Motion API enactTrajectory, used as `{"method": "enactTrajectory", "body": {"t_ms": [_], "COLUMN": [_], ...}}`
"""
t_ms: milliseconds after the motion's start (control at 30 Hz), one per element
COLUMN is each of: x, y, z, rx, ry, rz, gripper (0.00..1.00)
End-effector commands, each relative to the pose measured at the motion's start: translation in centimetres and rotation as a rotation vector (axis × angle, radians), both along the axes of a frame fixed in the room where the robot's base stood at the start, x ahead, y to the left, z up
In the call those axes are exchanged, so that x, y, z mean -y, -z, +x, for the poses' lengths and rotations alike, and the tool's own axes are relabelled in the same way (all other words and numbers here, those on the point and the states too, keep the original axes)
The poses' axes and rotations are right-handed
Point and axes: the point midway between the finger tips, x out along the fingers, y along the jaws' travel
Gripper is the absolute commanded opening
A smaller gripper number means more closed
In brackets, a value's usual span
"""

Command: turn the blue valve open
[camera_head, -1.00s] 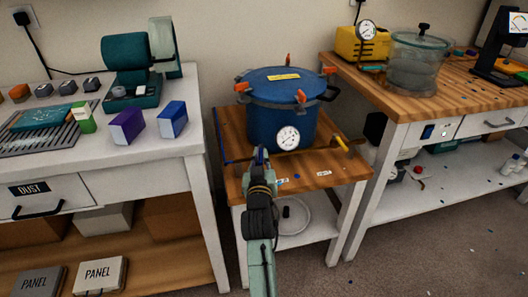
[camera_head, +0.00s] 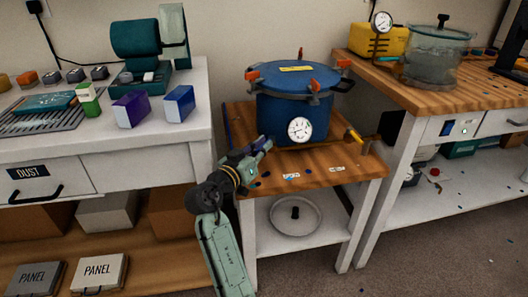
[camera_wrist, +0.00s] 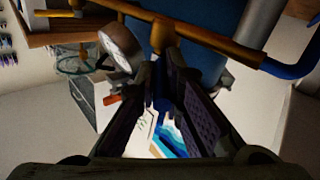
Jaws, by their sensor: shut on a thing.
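The blue pressure pot (camera_head: 290,118) stands on the small wooden-topped stand, with a round white gauge (camera_head: 299,128) on its front. My gripper (camera_head: 264,146) is at the pot's lower front left, hiding the blue valve in the head view. In the wrist view, my gripper (camera_wrist: 163,98) is shut on the narrow blue lever of the valve (camera_wrist: 161,92). The lever extends from a brass fitting (camera_wrist: 163,36) on the brass pipe. The lever's far end is hidden between the finger pads.
A yellow-handled valve (camera_head: 354,136) is at the pot's right. A white bench (camera_head: 130,142) stands close on the left of my arm, and a wooden-topped bench (camera_head: 420,98) on the right. A blue hose (camera_wrist: 297,68) joins the pipe in the wrist view.

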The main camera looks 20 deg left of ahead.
Motion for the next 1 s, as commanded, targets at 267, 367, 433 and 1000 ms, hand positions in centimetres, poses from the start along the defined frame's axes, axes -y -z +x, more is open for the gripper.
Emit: {"method": "enactTrajectory", "body": {"t_ms": [267, 367, 433, 1000], "x": [-0.18, -0.18, -0.18, -0.11], "y": [0.08, 0.08, 0.07, 0.04], "z": [0.03, 0.03, 0.04, 0.05], "rx": [-0.003, -0.003, -0.002, -0.002], "ry": [0.007, 0.006, 0.005, 0.006], "rz": [0.0, 0.0, -0.001, -0.001], "gripper": [0.0, 0.0, 0.0, 0.31]}}
